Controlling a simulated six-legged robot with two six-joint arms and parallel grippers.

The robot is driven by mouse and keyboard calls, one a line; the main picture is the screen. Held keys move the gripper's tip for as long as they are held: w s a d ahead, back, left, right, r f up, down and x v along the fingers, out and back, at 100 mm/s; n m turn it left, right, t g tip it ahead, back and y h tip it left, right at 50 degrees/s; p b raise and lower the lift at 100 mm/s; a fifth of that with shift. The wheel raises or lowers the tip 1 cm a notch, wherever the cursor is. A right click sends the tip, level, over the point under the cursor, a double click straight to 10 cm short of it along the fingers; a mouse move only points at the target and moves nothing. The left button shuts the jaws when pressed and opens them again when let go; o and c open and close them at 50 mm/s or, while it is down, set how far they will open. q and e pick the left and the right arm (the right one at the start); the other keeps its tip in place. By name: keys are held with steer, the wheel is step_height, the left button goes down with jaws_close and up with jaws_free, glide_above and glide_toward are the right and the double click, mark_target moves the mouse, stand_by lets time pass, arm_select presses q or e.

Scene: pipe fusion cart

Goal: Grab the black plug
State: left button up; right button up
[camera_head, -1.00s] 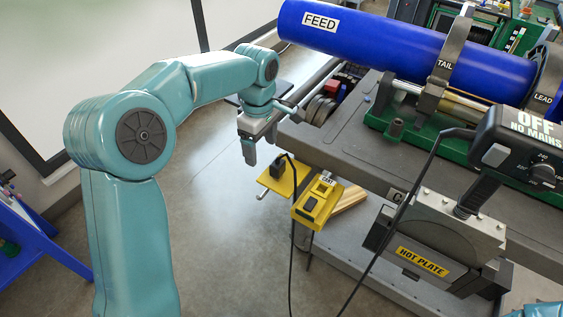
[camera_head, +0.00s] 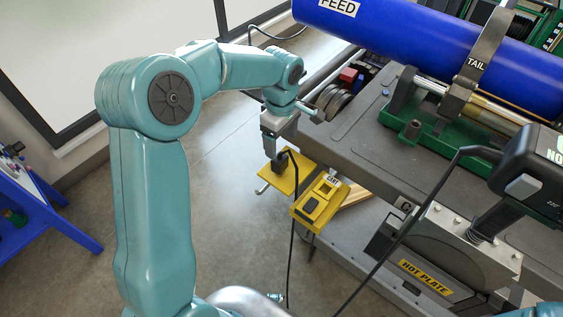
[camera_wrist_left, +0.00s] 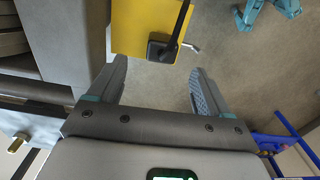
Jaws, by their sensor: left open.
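The black plug (camera_head: 279,163) stands on a yellow plate (camera_head: 292,179) at the left end of the cart, with a black cable running from it. In the left wrist view the plug (camera_wrist_left: 161,51) sits at the edge of the yellow plate (camera_wrist_left: 135,28), ahead of the fingertips and between their lines. My left gripper (camera_head: 271,148) is just above the plug in the head view, partly covering it. In the wrist view the left gripper (camera_wrist_left: 158,78) has its fingers wide apart with nothing between them. My right gripper is not in view.
A yellow socket box (camera_head: 320,199) hangs beside the plate. The grey cart (camera_head: 350,135) carries a blue pipe (camera_head: 430,45). A hot plate unit (camera_head: 440,250) hangs at the cart's front. Open floor (camera_head: 225,200) lies to the left.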

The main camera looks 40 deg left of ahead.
mark_target(280, 157)
arm_select(q)
steer(key=f, duration=0.3)
steer(key=shift+s+f, duration=0.35)
steer(key=shift+f, duration=0.05)
step_height(280, 157, down, 5)
steer(key=shift+a+f, duration=0.1)
steer(key=shift+w+f, duration=0.2)
steer(key=shift+f, duration=0.05)
steer(key=c, duration=1.1)
